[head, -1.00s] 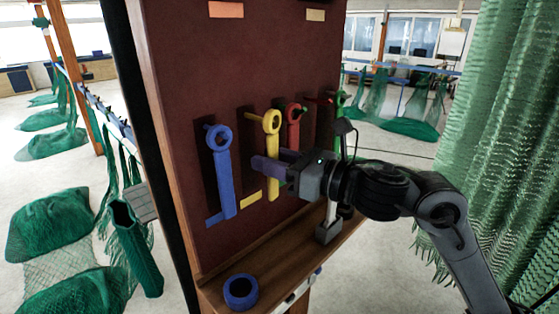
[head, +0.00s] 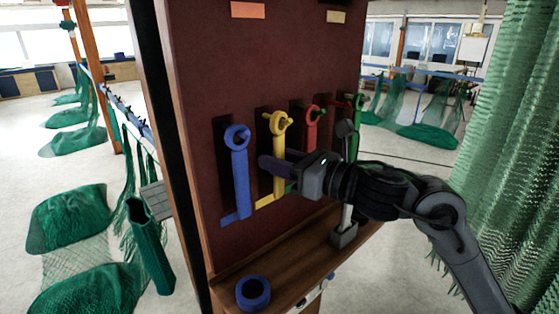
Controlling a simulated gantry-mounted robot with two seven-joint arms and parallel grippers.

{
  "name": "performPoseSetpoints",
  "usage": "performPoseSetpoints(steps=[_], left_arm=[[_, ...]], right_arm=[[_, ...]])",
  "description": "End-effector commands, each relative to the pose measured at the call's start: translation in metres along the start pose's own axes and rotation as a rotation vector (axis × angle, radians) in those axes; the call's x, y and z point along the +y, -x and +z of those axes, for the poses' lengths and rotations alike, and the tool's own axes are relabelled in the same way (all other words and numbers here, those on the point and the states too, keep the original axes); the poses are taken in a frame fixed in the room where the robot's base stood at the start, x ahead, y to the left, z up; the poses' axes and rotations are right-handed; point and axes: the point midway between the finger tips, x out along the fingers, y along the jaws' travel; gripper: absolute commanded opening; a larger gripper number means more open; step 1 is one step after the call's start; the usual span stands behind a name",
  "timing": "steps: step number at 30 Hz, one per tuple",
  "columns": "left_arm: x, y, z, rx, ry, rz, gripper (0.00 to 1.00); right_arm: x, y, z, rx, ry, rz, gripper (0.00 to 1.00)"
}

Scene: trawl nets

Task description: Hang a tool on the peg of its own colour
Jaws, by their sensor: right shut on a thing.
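A yellow tool (head: 279,185) with a ring at its top hangs upright in front of the dark red board. Its ring is at the yellow peg (head: 267,115), which shows to the left of it; the ring seems to be around the peg. My right gripper (head: 280,165) is shut on the handle, and its fingers hide the middle of it. A blue tool (head: 240,185) hangs to the left, a red tool (head: 312,115) and a green tool (head: 358,105) to the right, their lower parts partly hidden by my arm. My left gripper is out of view.
A wooden ledge (head: 285,265) runs below the board, with a blue roll (head: 253,292) on its left and a grey-based stand (head: 344,236) on its right. A green net (head: 515,150) hangs at the right; green nets lie on the left floor.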

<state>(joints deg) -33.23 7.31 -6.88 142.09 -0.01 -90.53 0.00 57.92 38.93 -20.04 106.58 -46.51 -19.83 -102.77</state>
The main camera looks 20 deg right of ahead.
Motion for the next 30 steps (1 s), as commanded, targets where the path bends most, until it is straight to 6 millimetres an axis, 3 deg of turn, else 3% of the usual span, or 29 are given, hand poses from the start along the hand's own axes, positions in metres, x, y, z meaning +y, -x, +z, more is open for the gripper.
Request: performPoseSetpoints(steps=[13, 14, 18, 19, 30], left_arm=[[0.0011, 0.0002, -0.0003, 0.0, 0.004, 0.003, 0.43], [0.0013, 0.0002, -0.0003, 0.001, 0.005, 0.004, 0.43], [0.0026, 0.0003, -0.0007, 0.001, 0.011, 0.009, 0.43], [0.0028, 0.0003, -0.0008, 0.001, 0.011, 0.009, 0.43], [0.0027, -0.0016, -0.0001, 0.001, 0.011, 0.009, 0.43]], right_arm=[[0.0, 0.0002, 0.0008, -0.001, 0.0, 0.0, 0.0], [0.0001, 0.0002, 0.0008, -0.001, 0.0, 0.0, 0.39], [0.0001, 0.0002, 0.0006, -0.001, 0.0, 0.0, 0.6], [0.0001, 0.0002, 0.0005, -0.001, 0.0, 0.0, 0.64], [-0.0003, 0.0037, -0.0012, 0.001, 0.001, 0.0, 0.64]])
